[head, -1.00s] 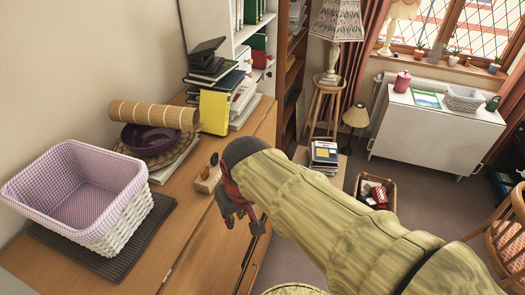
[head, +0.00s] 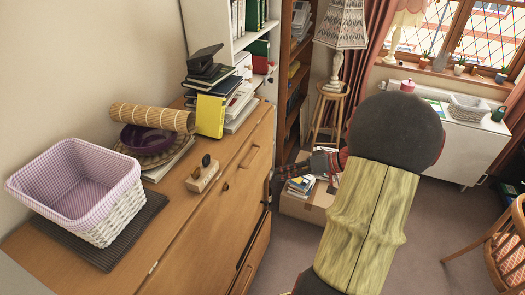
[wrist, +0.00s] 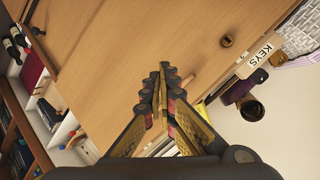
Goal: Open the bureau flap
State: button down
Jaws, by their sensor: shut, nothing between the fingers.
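The wooden bureau (head: 115,262) stands along the left wall in the head view. Its front panel, the flap (head: 210,222), looks shut and carries a small dark round fitting (head: 225,187); a wooden pull (head: 250,156) is nearer the far end. In the wrist view the panel (wrist: 120,45) fills the middle, with a round fitting (wrist: 227,41) near its edge. My gripper (head: 278,174) is just off the bureau's front at the far end, partly hidden by my arm. In the wrist view my gripper (wrist: 167,72) is shut and empty; contact with the panel cannot be told.
On the bureau top are a lined basket (head: 120,205), a purple bowl (head: 147,138), stacked books (head: 212,113) and a small wooden key holder (head: 203,175). A box with books (head: 305,207) stands on the floor beyond. The floor right of the bureau is mostly clear.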

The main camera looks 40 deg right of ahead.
aim_at(246, 150)
jog(key=w+d+r+n+t, duration=0.3)
jog(key=r+n, duration=0.4)
jog(key=n, duration=0.2)
jog(key=x, duration=1)
jog(key=shift+w+f, duration=0.15)
jog(key=shift+f, duration=0.15)
